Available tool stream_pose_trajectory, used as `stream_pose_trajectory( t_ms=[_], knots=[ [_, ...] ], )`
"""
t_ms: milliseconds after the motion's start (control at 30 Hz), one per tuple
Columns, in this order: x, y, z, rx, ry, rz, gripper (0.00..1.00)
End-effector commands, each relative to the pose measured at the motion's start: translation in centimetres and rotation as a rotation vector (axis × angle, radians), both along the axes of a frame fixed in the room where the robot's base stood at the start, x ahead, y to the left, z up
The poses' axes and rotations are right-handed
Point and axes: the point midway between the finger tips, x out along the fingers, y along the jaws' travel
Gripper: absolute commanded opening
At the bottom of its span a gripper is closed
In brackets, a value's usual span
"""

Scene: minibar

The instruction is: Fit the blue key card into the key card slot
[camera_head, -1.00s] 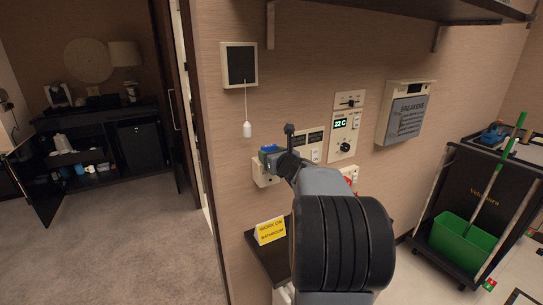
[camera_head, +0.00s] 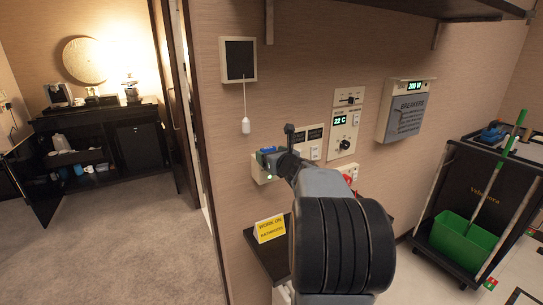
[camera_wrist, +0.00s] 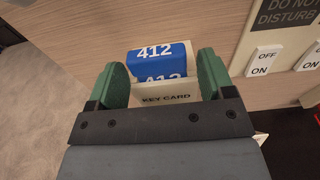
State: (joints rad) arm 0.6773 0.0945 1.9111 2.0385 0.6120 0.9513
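The blue key card (camera_wrist: 155,56), marked 412, stands upright in the key card slot (camera_wrist: 166,98), a pale wall box labelled KEY CARD. The card's top part sticks out above the box's front. In the head view the card (camera_head: 267,150) shows as a small blue piece on the slot box (camera_head: 262,176), with a small green light on it. My gripper (camera_wrist: 163,65) is right at the slot, its two green fingers on either side of the card. They are close to the card's edges; I cannot tell whether they touch it. In the head view my arm hides much of the box.
Light switches (camera_wrist: 264,60) and a do-not-disturb panel (camera_wrist: 287,14) are right of the slot. A thermostat (camera_head: 340,120) and breaker box (camera_head: 405,110) are farther right. A yellow sign (camera_head: 269,229) stands on the dark shelf below. A pull cord (camera_head: 245,124) hangs above left.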

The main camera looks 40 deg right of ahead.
Motion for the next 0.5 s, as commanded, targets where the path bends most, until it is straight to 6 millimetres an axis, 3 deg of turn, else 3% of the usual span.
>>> stream_pose_trajectory(
  t_ms=[367,500],
  knots=[
    [0.06,0.27,-0.82,0.005,0.015,0.006,0.86],
    [-0.84,0.30,-0.64,0.002,0.013,0.004,0.86]
  ],
)
